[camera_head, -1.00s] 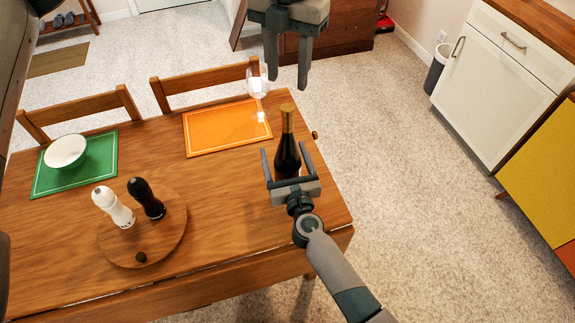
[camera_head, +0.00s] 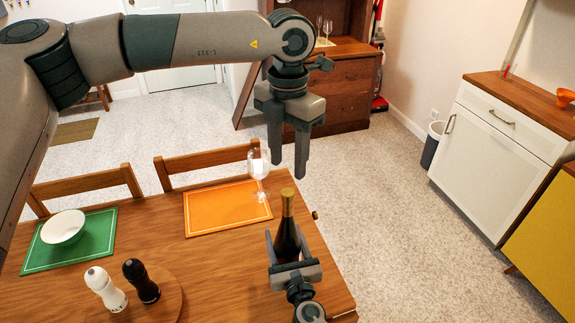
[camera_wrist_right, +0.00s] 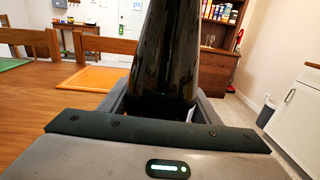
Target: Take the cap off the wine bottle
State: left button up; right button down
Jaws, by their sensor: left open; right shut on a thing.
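The dark wine bottle (camera_head: 287,240) stands upright near the right edge of the wooden table. Its gold cap (camera_head: 288,201) is on top of the neck. My right gripper (camera_head: 286,246) is shut on the bottle's body, with a finger on each side. In the right wrist view the bottle (camera_wrist_right: 168,50) rises between the fingers, and its top is out of frame. My left gripper (camera_head: 288,165) hangs above and a little behind the bottle, pointing down. Its fingers are apart and empty, above the cap and not touching it.
A wine glass (camera_head: 259,172) stands on the orange placemat (camera_head: 215,212) left of the bottle. White (camera_head: 105,288) and black (camera_head: 141,281) shakers stand on a round board. A white bowl (camera_head: 63,228) sits on the green placemat (camera_head: 50,255). Chairs line the table's far side.

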pick_arm(q)
jog(key=m, duration=0.5)
jog(key=shift+d+m, duration=0.1)
jog(key=shift+m, duration=0.3)
jog(key=m, duration=1.7)
jog(key=shift+m, duration=0.4)
jog(key=m, duration=0.8)
jog(key=shift+m, duration=0.3)
jog(key=m, duration=0.5)
